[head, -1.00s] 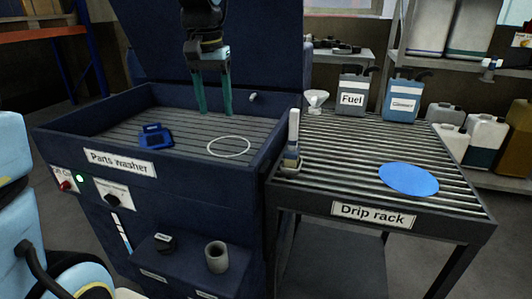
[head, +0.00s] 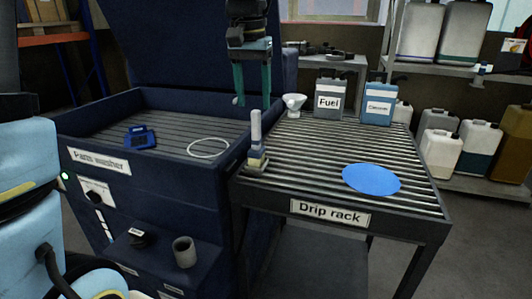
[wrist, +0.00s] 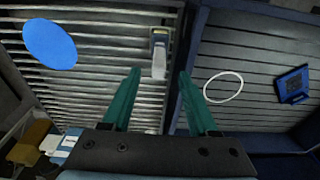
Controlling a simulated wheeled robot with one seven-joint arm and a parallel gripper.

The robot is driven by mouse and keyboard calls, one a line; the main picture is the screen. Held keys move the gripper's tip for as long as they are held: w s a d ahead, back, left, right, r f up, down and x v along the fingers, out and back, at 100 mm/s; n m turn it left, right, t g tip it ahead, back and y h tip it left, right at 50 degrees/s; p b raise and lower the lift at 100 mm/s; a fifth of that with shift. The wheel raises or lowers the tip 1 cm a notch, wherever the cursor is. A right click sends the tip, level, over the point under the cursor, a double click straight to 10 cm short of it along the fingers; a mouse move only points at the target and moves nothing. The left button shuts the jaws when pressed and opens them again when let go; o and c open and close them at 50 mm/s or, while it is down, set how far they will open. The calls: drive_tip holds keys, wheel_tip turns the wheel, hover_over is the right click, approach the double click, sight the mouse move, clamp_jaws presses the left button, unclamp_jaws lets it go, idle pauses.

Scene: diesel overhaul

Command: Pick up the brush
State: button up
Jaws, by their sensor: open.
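The brush (head: 256,140) stands upright at the left front corner of the drip rack (head: 315,212), with a pale handle on top and a yellowish and dark base. My gripper (head: 254,102) is open and empty, above and behind the brush, with its teal fingers pointing down. In the wrist view the brush (wrist: 159,52) shows beyond the two fingertips, roughly midway between them in the picture. The gripper (wrist: 160,72) does not touch it.
The parts washer (head: 98,161) stands at the left, with a blue part (head: 140,137) and a white ring (head: 208,148) inside. A blue disc (head: 371,179) lies on the rack. A funnel (head: 294,104), a fuel can (head: 328,98) and another can (head: 377,103) stand at the rack's back.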

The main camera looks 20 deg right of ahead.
sight(257, 136)
drive_tip(key=f, duration=0.7)
drive_tip(key=d+f+p, duration=0.1)
drive_tip(key=f, duration=0.2)
drive_tip(key=shift+w+f, duration=0.35)
drive_tip(key=shift+w, duration=0.05)
clamp_jaws()
